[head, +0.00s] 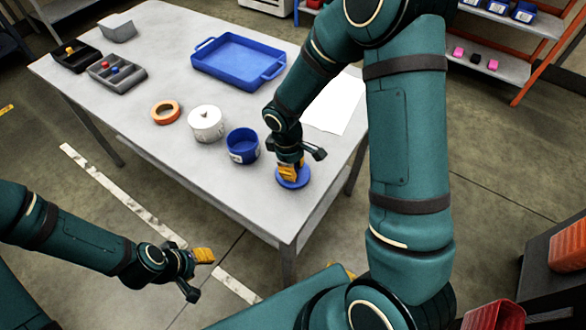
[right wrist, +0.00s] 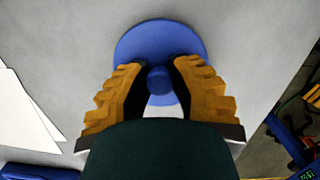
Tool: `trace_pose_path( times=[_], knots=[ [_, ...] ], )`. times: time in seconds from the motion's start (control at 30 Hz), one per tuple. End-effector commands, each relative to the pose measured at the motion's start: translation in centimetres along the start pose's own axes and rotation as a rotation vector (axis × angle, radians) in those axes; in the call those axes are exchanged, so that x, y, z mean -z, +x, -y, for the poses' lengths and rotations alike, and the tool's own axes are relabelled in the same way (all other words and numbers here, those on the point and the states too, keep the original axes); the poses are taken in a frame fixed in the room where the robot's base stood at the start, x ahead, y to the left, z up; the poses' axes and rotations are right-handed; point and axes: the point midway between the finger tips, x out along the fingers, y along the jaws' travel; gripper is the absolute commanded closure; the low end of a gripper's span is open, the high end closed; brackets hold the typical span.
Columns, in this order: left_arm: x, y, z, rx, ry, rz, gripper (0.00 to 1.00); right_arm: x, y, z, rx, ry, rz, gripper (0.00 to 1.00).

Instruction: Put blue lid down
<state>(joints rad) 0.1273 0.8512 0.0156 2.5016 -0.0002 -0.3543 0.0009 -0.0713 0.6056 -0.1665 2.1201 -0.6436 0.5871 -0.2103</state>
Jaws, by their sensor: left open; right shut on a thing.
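The blue lid (head: 293,178) is a round disc with a knob, low at the table's front right corner area. In the right wrist view the lid (right wrist: 160,40) shows under the fingers. My right gripper (head: 290,168) is shut on its knob, with yellow fingers on both sides (right wrist: 159,82). I cannot tell whether the lid touches the table. The open blue pot (head: 243,147) stands just left of the lid. My left gripper (head: 203,262) is open and empty, in front of the table and away from the lid.
A white pot (head: 206,125) and an orange ring (head: 165,112) stand left of the blue pot. A blue tray (head: 238,62), grey bins (head: 117,73) and white paper (head: 335,102) lie further back. The table's right edge is close to the lid.

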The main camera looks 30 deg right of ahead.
Motion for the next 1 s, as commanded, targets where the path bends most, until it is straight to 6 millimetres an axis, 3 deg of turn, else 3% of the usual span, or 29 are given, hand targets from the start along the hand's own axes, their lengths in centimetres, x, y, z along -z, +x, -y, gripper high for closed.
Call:
trace_pose_path(
  times=[0.4, 0.43, 0.5, 0.83, 1.0],
  knots=[
    [0.0, 0.4, 0.2, 0.000, 0.000, -0.002, 0.53, 0.1, 0.6, -0.1, -0.001, 0.000, -0.001, 1.00],
    [0.0, 0.3, 0.1, 0.000, 0.000, -0.002, 0.53, 0.1, 0.5, -0.1, -0.001, 0.000, -0.001, 0.67],
    [0.1, 0.3, 0.1, 0.000, 0.000, -0.002, 0.53, 0.1, 0.5, -0.1, -0.001, 0.000, -0.001, 0.51],
    [0.0, 0.1, 0.1, 0.000, 0.000, -0.001, 0.53, 0.0, 0.3, -0.1, -0.001, 0.000, -0.001, 0.51],
    [0.0, -0.5, -0.2, 0.000, 0.000, 0.001, 0.53, 0.1, -1.6, -0.1, -0.003, 0.001, -0.003, 0.51]
  ],
)
